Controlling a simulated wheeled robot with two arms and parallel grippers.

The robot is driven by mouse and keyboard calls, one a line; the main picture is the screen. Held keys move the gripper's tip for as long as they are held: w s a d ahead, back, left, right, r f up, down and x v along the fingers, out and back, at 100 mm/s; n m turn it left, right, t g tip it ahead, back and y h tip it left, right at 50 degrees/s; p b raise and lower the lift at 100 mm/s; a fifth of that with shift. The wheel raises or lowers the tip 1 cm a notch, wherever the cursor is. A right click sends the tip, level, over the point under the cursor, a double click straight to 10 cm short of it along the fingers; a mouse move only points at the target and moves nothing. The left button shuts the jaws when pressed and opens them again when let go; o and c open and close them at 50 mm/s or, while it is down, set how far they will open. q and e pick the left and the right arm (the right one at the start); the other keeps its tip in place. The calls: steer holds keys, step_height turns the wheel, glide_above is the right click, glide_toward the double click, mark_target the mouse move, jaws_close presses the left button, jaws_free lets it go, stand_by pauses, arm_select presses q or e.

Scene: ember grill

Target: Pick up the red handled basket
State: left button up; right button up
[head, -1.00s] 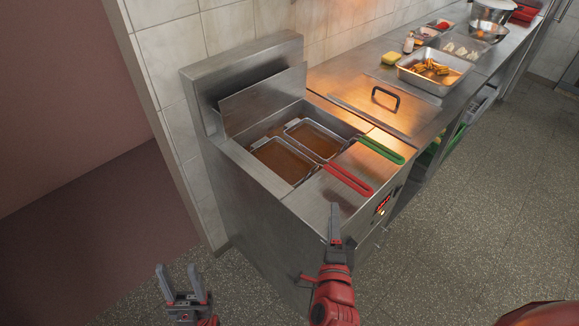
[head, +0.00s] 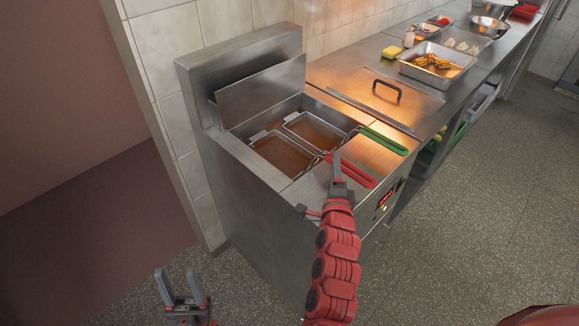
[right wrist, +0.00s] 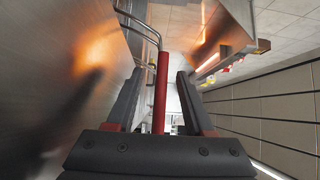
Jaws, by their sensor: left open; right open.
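The red handled basket (head: 282,155) sits in the left well of the fryer, its wire frame in brown oil. Its red handle (head: 361,179) reaches out over the fryer's front. My right gripper (head: 337,158) is at the handle and partly covers it in the head view. In the right wrist view the red handle (right wrist: 161,95) runs between the two open fingers of my right gripper (right wrist: 158,76), with gaps visible on both sides. My left gripper (head: 181,279) is open and empty, low at the left and away from the fryer.
A green handled basket (head: 384,141) sits in the right well, its handle close beside the red one. The fryer (head: 236,166) has a raised metal back. A counter to the right holds a lid with a black handle (head: 387,89) and a food tray (head: 437,63).

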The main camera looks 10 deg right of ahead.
steer(key=w, duration=0.1)
steer(key=w+d, duration=0.1)
steer(key=w, duration=0.1)
steer(key=shift+w+r+p, duration=0.1)
steer(key=shift+w+p, duration=0.15)
steer(key=shift+p, duration=0.05)
jaws_close()
stand_by(1.2)
